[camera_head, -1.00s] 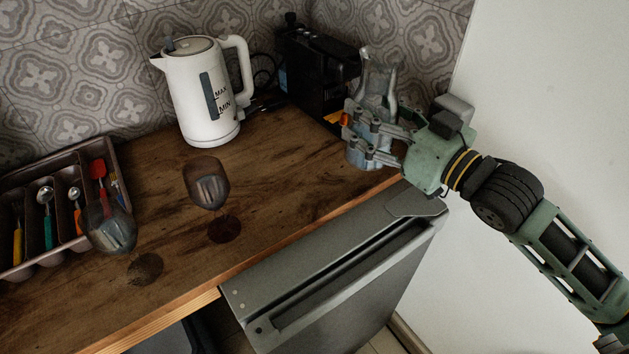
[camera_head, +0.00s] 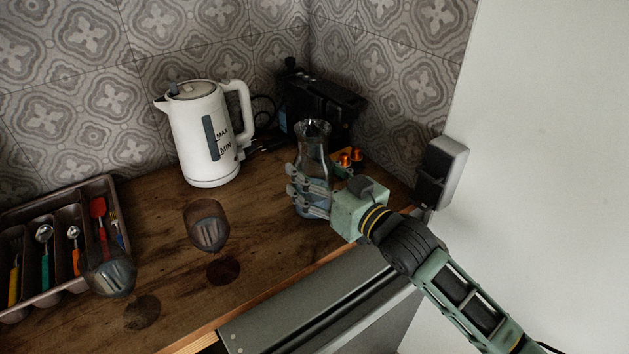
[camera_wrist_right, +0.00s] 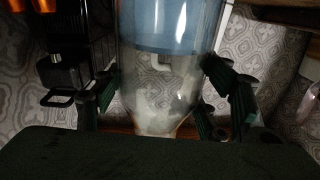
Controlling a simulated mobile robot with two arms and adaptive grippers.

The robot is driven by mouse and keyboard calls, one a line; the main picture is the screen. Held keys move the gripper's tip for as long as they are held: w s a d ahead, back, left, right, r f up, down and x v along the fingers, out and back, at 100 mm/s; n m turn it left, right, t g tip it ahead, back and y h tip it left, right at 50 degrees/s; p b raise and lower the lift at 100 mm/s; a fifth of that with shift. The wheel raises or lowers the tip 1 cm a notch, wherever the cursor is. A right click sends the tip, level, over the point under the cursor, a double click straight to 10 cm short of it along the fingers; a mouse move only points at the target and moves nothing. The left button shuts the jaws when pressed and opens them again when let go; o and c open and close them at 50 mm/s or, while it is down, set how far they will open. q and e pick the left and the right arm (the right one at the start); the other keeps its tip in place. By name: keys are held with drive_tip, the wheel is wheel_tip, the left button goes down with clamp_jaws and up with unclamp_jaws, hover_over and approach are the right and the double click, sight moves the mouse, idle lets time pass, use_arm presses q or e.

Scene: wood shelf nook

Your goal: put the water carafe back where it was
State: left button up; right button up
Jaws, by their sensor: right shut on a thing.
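The glass water carafe (camera_head: 313,150) is upright over the right part of the wooden counter, in front of the black machine. My right gripper (camera_head: 308,192) is shut around its lower body. In the right wrist view the carafe (camera_wrist_right: 170,65) stands between the fingers of my right gripper (camera_wrist_right: 172,98), with bluish water visible in it. The fingers hide much of its lower part in the head view, and I cannot tell whether its base touches the counter. My left gripper does not show.
A white kettle (camera_head: 200,140) stands at the back. Two wine glasses, one nearer the middle (camera_head: 207,228) and one further left (camera_head: 110,275), are on the counter. A cutlery tray (camera_head: 68,192) lies at left. A black machine (camera_head: 318,100) with orange capsules (camera_head: 350,156) is behind the carafe.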

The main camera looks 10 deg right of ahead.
drive_tip(key=shift+f, duration=0.95)
drive_tip(key=shift+f, duration=0.1)
drive_tip(key=o, duration=1.8)
drive_tip(key=shift+f, duration=0.1)
drive_tip(key=shift+r, duration=0.2)
drive_tip(key=shift+b+v, duration=0.7)
drive_tip(key=shift+v, duration=5.35)
drive_tip(key=shift+f, duration=0.1)
